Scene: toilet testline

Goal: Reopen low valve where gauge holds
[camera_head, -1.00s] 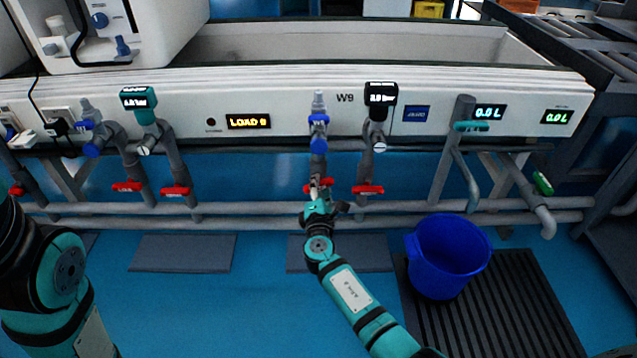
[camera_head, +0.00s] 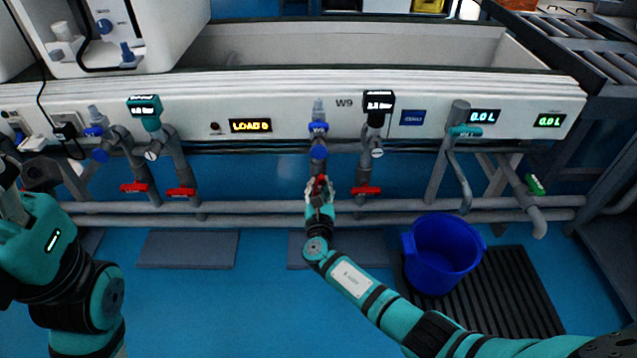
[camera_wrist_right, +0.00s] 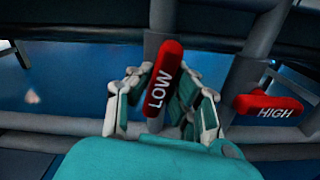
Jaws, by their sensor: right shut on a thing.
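The red LOW handle (camera_wrist_right: 163,80) sits between the fingers of my right gripper (camera_wrist_right: 165,105) in the right wrist view. The handle stands nearly along its grey pipe, a little tilted. In the head view my right gripper (camera_head: 319,188) is shut on this handle (camera_head: 320,181), which it mostly hides. The red HIGH handle (camera_wrist_right: 270,108) lies crosswise on the pipe to the right; it also shows in the head view (camera_head: 366,190). A black gauge (camera_head: 379,103) above it has a lit display, too small to read surely. My left arm is at the left edge; its fingers cannot be made out.
Left of my right gripper, two more red handles (camera_head: 134,187) (camera_head: 181,193) lie crosswise under a teal gauge (camera_head: 144,107). A blue bucket (camera_head: 440,257) stands at right on a black slatted mat (camera_head: 515,290). Grey pipes (camera_head: 250,207) run along the bench front.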

